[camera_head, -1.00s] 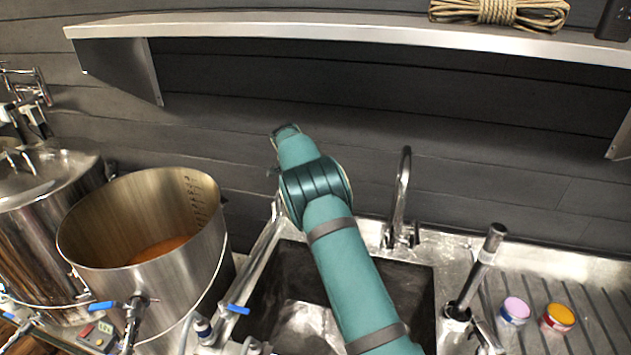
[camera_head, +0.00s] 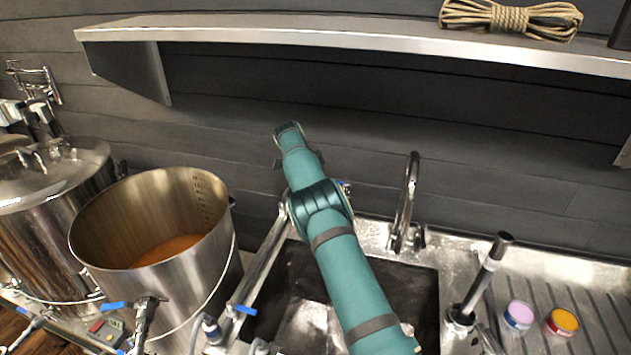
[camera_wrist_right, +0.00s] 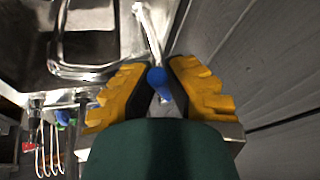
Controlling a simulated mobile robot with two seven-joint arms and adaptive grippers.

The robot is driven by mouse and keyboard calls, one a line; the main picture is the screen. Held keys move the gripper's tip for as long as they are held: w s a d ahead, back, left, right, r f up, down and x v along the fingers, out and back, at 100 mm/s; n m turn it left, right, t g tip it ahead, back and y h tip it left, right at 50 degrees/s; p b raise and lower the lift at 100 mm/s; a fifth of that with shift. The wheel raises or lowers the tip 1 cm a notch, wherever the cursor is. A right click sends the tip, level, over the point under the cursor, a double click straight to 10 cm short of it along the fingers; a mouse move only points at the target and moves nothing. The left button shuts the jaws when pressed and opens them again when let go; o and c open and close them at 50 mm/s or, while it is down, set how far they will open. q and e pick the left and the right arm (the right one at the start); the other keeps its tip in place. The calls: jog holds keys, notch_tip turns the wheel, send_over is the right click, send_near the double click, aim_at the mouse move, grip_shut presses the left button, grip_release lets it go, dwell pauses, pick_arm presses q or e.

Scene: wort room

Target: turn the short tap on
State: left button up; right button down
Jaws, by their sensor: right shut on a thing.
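In the right wrist view my right gripper (camera_wrist_right: 157,74) has its yellow fingers closed around a small blue handle (camera_wrist_right: 159,82), with metal below it. A slim silver spout (camera_wrist_right: 149,32) rises beyond the fingertips. In the head view my right arm reaches over the sink toward the back wall and hides its gripper and most of what it holds. My left gripper is not in view.
The sink (camera_head: 412,290) lies under my arm. A large steel pot (camera_head: 205,270) with orange liquid stands left, near a lidded pot (camera_head: 48,185). A steel shelf (camera_head: 340,38) runs above. Two small tubs (camera_head: 519,315) sit on the drainer at right.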

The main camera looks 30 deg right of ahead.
jog(key=c, duration=1)
grip_release()
jog(key=shift+d, duration=0.15)
jog(key=v, duration=1.2)
jog(key=shift+s+f, duration=0.1)
